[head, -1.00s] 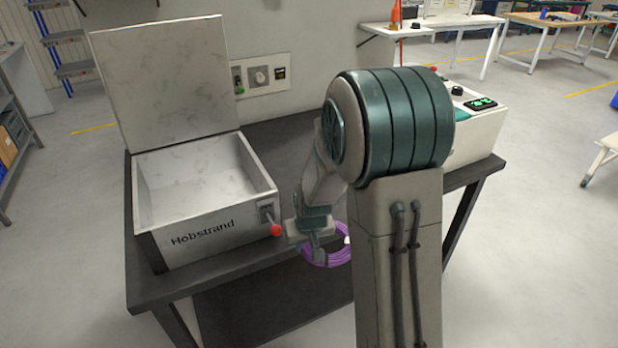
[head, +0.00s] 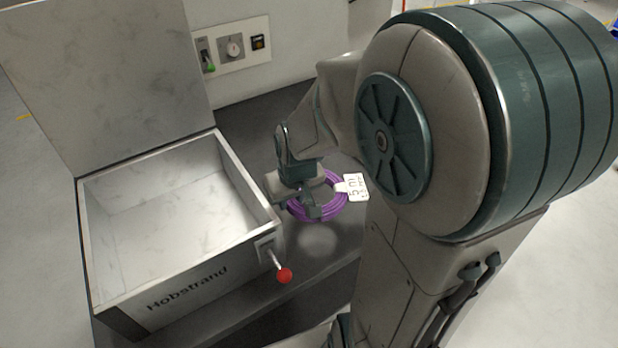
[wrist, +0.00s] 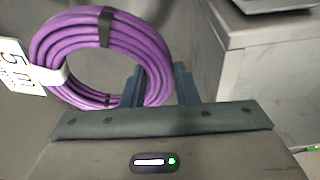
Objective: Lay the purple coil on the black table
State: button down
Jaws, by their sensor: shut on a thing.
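The purple coil (head: 328,208) is a ring of purple cable with dark ties and a white "5 m" tag (head: 356,187). My gripper (head: 304,203) is shut on the side of the coil, and the coil also shows between its fingers in the wrist view (wrist: 102,28). The coil is over the black table (head: 262,125), just right of the box; whether it touches the top I cannot tell. My arm hides the right part of the table in the head view.
A pale open box (head: 190,283) marked Hobstrand stands on the left of the table, its lid (head: 105,80) raised. A red-knobbed lever (head: 284,275) juts from its front right corner. A wall panel (head: 231,47) is behind. Bare tabletop shows behind and in front of the coil.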

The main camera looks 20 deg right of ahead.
jog(key=w+d+f+b, duration=0.1)
jog(key=w+d+b, duration=0.4)
jog(key=w, duration=0.5)
jog(key=shift+n, duration=0.4)
jog(key=x, duration=0.4)
jog(key=s+x, duration=0.1)
jog(key=shift+w+d+f+b, duration=0.1)
jog(key=shift+f+b, duration=0.3)
jog(key=shift+f, duration=2.1)
jog(key=shift+f+b, duration=0.2)
jog(key=shift+b, duration=0.2)
jog(key=c, duration=1.1)
grip_release()
jog(key=shift+r, duration=0.15)
